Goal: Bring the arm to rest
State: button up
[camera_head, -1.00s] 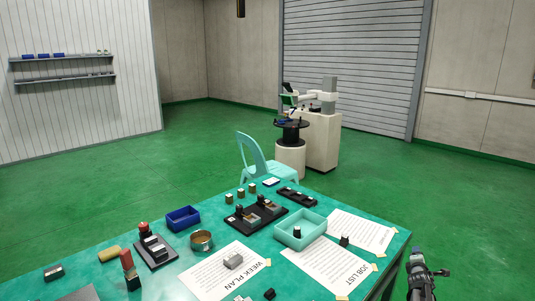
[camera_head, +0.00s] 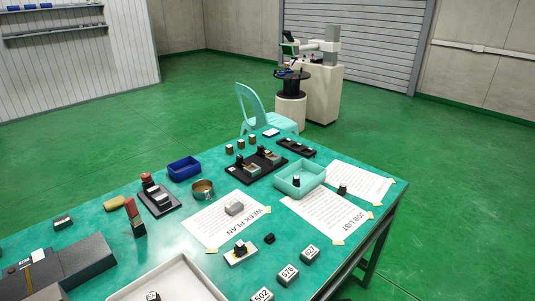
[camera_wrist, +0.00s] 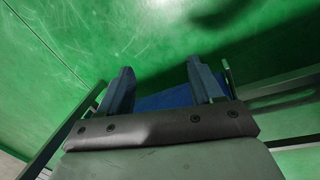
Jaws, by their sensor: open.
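My gripper (camera_wrist: 162,80) shows in the wrist view with its two dark fingers spread apart. It is open, with no object visibly clamped between the fingertips. Green floor (camera_wrist: 150,30) lies beyond the fingers. A dark blue patch (camera_wrist: 168,101) shows behind the gap between them; I cannot tell what it is. My arm and gripper are outside the head view now.
The teal table (camera_head: 335,235) holds a teal tray (camera_head: 300,180), a blue bin (camera_head: 184,166), a white tray (camera_head: 170,280) and several small blocks. A teal chair (camera_head: 260,110) stands behind it. The floor right of the table (camera_head: 465,210) looks clear.

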jog(key=s+a+m+g+y, duration=0.1)
jog(key=s+a, duration=0.4)
jog(key=s, duration=0.7)
jog(key=s+a+m+g, duration=0.3)
jog(key=s+a+g, duration=0.3)
jog(key=s, duration=0.6)
jog(key=shift+s+a+f+m+y, duration=0.2)
jog(key=shift+s+f+m+y, duration=0.05)
jog(key=shift+m+y, duration=0.15)
